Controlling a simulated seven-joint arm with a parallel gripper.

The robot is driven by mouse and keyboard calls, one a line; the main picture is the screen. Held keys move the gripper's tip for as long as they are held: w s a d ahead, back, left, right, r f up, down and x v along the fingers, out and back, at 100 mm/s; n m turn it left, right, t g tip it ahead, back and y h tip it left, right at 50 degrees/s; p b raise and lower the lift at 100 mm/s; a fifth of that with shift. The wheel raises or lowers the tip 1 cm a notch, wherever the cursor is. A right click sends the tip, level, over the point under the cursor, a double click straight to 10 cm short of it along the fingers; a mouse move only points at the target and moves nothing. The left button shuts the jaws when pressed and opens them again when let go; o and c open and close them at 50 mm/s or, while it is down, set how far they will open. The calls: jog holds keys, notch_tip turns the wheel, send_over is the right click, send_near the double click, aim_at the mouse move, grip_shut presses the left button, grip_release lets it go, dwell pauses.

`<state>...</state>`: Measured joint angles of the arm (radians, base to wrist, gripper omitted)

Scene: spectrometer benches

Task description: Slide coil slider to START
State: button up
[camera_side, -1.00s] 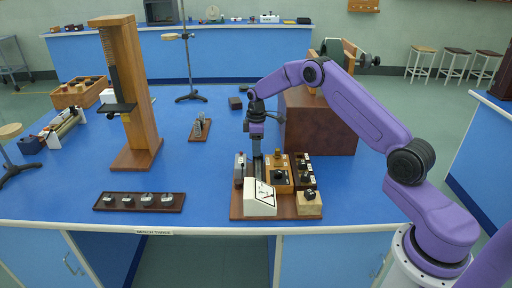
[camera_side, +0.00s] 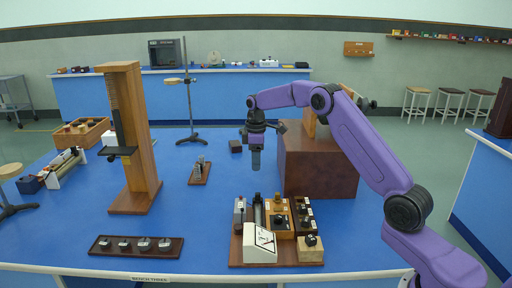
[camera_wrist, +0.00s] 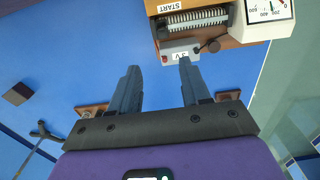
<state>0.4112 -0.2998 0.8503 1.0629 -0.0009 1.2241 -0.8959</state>
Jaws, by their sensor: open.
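The coil (camera_wrist: 198,17), a ribbed cylinder on the wooden instrument board (camera_wrist: 152,6), lies at the top of the wrist view. A START label (camera_wrist: 167,8) is beside its left end. A small dark piece (camera_wrist: 162,31) sits near that end; I cannot tell for sure whether it is the slider. In the side view the coil (camera_side: 258,213) stands between a grey box (camera_side: 240,213) and a block with a brass-coloured knob. My gripper (camera_side: 255,166) points down above and behind the board, clear of it. In the wrist view my gripper (camera_wrist: 158,68) is open and empty.
A white meter (camera_side: 260,244) stands at the board's front. A brown box (camera_side: 318,172) stands behind it to the right. A wooden column (camera_side: 128,150) and a dark strip with several knobs (camera_side: 136,247) are at left. Blue bench is free between them.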

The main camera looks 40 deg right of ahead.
jog(key=shift+r, duration=2.45)
jog(key=s+a+r+n, duration=0.1)
jog(key=s+a+r, duration=0.1)
jog(key=s+a, duration=0.8)
jog(key=s+a+r+n, duration=0.1)
jog(key=s+a+r, duration=0.1)
jog(key=s+a, duration=0.8)
jog(key=s+d+f, duration=0.2)
jog(key=s, duration=1)
jog(key=s+d+f+n, duration=0.1)
jog(key=s+f, duration=0.1)
jog(key=s, duration=1.1)
jog(key=shift+s+d+f+n, duration=0.3)
jog(key=shift+d+f, duration=0.05)
jog(key=shift+d, duration=0.05)
jog(key=shift+o, duration=0.3)
